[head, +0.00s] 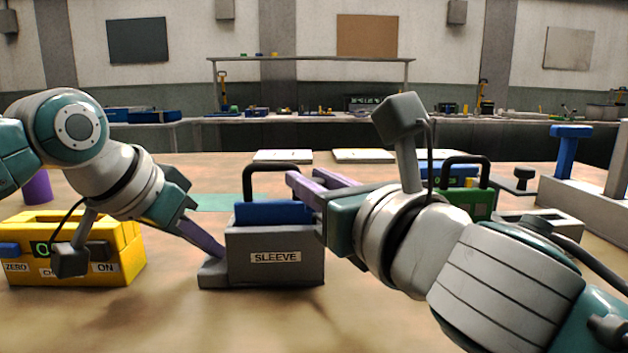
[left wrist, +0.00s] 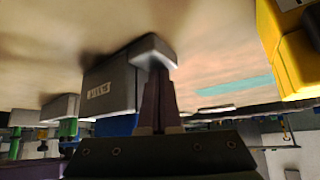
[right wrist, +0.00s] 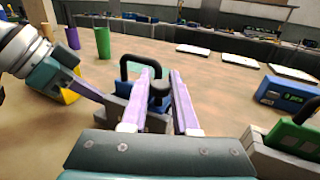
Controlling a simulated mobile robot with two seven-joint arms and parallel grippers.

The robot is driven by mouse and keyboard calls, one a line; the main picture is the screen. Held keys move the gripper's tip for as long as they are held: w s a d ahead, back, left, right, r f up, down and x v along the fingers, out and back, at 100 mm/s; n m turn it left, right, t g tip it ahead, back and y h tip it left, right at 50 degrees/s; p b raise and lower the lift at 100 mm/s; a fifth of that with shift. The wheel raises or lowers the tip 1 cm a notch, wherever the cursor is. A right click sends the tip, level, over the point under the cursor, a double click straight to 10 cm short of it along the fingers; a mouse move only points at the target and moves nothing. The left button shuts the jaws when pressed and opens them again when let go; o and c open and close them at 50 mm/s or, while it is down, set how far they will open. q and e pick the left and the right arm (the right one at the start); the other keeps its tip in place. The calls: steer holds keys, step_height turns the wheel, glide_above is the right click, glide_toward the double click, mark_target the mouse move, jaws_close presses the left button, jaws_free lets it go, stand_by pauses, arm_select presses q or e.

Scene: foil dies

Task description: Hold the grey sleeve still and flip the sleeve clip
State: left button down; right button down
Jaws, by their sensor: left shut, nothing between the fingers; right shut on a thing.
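The grey sleeve (head: 275,272), labelled SLEEVE, stands on the table; it also shows in the left wrist view (left wrist: 110,90). A blue block with a black handle (head: 270,168) sits in it. My left gripper (head: 218,250) is shut and empty, its purple tips at the low grey foot on the sleeve's left side; contact is hard to tell. My right gripper (head: 293,186) reaches over the sleeve's right part. In the right wrist view its purple fingers are around a dark round-topped piece (right wrist: 159,90), which looks like the sleeve clip. The clip is hidden in the head view.
A yellow box (head: 125,262) with a green display stands left, a purple cylinder (head: 38,188) behind it. A green block with a black handle (head: 480,203) and a blue meter (right wrist: 285,94) stand right. White plates (head: 283,156) lie behind. The front table is clear.

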stand_by(0.6)
steer(key=shift+w+r+g, duration=0.2)
steer(key=shift+r+g, duration=0.1)
steer(key=shift+r, duration=0.3)
steer(key=shift+w+r+m+g+h, duration=0.3)
steer(key=shift+r+m+g+h, duration=0.15)
steer(key=shift+g, duration=0.55)
steer(key=c, duration=0.7)
jaws_free()
steer(key=v, duration=1.2)
